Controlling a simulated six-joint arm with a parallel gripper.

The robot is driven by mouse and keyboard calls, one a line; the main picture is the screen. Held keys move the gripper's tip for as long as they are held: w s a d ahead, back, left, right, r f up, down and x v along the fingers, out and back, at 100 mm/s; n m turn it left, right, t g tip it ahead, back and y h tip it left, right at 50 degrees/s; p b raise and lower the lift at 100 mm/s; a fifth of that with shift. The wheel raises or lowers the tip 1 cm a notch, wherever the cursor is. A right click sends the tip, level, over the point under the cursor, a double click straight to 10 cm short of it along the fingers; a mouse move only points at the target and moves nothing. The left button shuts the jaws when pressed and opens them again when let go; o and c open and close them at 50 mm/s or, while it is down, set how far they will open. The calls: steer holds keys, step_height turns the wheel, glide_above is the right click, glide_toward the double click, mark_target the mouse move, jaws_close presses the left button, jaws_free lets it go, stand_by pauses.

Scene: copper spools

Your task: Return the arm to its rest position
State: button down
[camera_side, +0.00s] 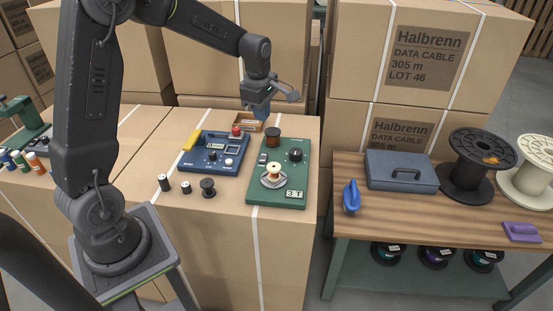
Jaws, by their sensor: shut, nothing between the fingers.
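My gripper (261,113) shows in the side view at the end of my raised arm. It points down above the far part of the cardboard-box worktop (223,210) and is shut with nothing held. Just under it is a small brown tray (243,123); I cannot tell how far apart they are. A blue device (226,150) with a red button (237,131) sits to the left.
Small dark spools (208,187) stand in front of the blue device. A yellow object (192,140) lies to its left. Stacked cartons (270,55) rise close behind my gripper. A wooden bench (400,218) at right holds a grey-blue case (401,170) and large reels (468,181).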

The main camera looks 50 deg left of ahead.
steer(key=s+d+r+m+t, duration=0.1)
steer(key=s+d+r+m, duration=0.2)
steer(key=s+d+m, duration=0.2)
steer(key=s+d+r+m+t, duration=0.2)
steer(key=s+d+m, duration=0.3)
steer(key=s+m, duration=0.4)
steer(key=s+d+r+m+t, duration=0.1)
steer(key=s+d+r+m, duration=0.4)
steer(key=s+m, duration=0.3)
steer(key=shift+m+t+h, duration=0.3)
steer(key=shift+m, duration=0.3)
